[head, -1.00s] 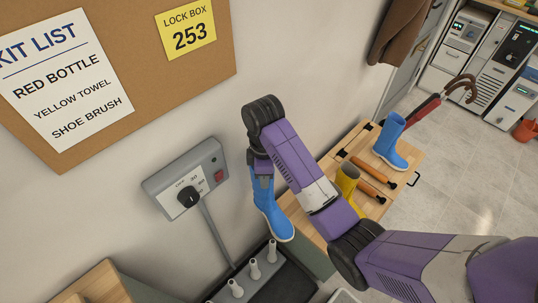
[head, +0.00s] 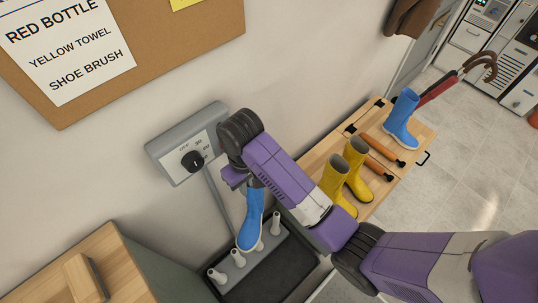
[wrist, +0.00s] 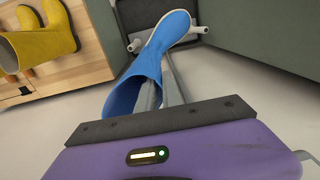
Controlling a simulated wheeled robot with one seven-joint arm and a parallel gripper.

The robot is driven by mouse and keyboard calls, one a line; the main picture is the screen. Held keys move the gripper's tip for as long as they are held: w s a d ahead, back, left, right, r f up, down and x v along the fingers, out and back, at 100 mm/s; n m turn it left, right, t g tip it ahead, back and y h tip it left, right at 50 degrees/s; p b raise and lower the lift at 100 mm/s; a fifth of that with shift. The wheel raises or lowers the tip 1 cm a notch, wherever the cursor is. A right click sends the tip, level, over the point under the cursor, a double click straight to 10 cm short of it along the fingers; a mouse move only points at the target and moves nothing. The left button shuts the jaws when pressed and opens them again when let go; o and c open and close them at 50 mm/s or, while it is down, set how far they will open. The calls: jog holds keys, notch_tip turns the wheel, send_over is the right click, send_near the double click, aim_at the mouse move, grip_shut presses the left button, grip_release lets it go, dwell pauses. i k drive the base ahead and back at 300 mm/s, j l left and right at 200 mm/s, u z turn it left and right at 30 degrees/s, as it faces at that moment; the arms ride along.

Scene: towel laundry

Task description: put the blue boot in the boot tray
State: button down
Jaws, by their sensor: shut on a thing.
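A blue boot (head: 250,222) hangs from my gripper (head: 257,186), sole down and slightly tilted, in front of the wall. In the wrist view, my gripper (wrist: 172,88) is shut on the upper shaft of this blue boot (wrist: 152,62). The black tray (head: 290,277), with several pale pegs on a grey strip, lies below it. In the head view the boot overlaps the pegs; its exact height above them is hard to tell. A second blue boot (head: 401,121) stands on the wooden bench at the right.
Two yellow boots (head: 346,172) and orange-handled tools (head: 380,146) are on the wooden bench (head: 318,160). A dial box (head: 188,143) is on the wall behind my gripper. A wooden-topped cabinet (head: 110,262) stands left of the tray. A red umbrella (head: 440,87) leans beyond the bench.

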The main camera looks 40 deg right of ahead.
aim_at(293, 267)
jog(key=k+l+u, duration=0.15)
jog(key=l+u, duration=0.2)
jog(key=k+l+u, duration=0.2)
jog(key=l+u, duration=0.2)
jog(key=l, duration=0.15)
jog(key=k+l+u, duration=0.35)
jog(key=i, duration=0.1)
